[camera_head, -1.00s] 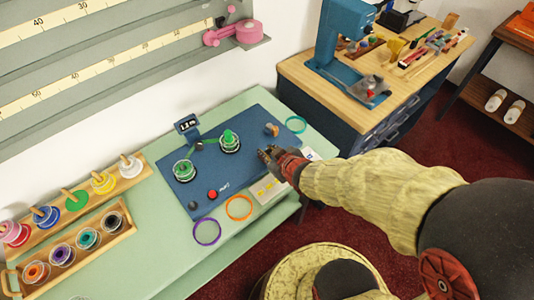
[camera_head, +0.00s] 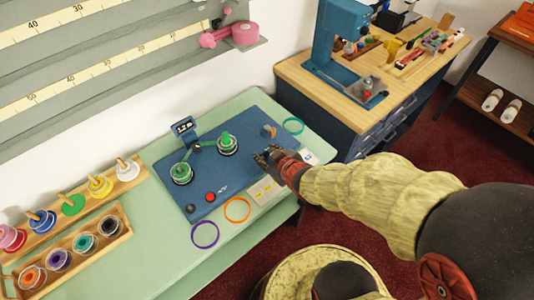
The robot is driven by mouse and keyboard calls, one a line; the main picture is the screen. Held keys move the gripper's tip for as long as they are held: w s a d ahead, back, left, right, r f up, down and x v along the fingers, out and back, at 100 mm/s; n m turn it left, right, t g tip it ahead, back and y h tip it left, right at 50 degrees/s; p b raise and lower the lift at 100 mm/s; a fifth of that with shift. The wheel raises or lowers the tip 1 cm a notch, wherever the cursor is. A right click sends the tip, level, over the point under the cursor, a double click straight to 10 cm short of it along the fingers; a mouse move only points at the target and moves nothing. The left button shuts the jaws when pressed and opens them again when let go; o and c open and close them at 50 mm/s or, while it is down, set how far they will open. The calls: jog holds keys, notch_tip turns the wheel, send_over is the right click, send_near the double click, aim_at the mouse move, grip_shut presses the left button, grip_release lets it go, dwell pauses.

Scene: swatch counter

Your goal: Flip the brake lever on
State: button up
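A blue winding panel (camera_head: 228,177) lies on the green counter, with two green spools (camera_head: 182,172) and (camera_head: 227,144) on it and a small display (camera_head: 186,127) at its back edge. A small lever with an orange-brown knob (camera_head: 269,131) stands near the panel's right end; I take it for the brake lever, but its setting is too small to tell. A red button (camera_head: 210,197) and a black knob (camera_head: 190,208) sit at the panel's front left. My gripper (camera_head: 265,157) hovers over the panel's right part, just in front of the lever and apart from it. Its fingers look parted and empty.
Purple (camera_head: 205,235), orange (camera_head: 237,210) and teal (camera_head: 293,126) rings lie around the panel. Wooden racks of spools (camera_head: 72,245) stand at the left. A wooden bench (camera_head: 330,97) with a blue machine (camera_head: 338,40) stands at the back right. Counter between racks and panel is clear.

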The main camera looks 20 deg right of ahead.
jog(key=v, duration=0.7)
jog(key=shift+s+r, duration=0.15)
jog(key=shift+s, duration=0.05)
dwell(0.6)
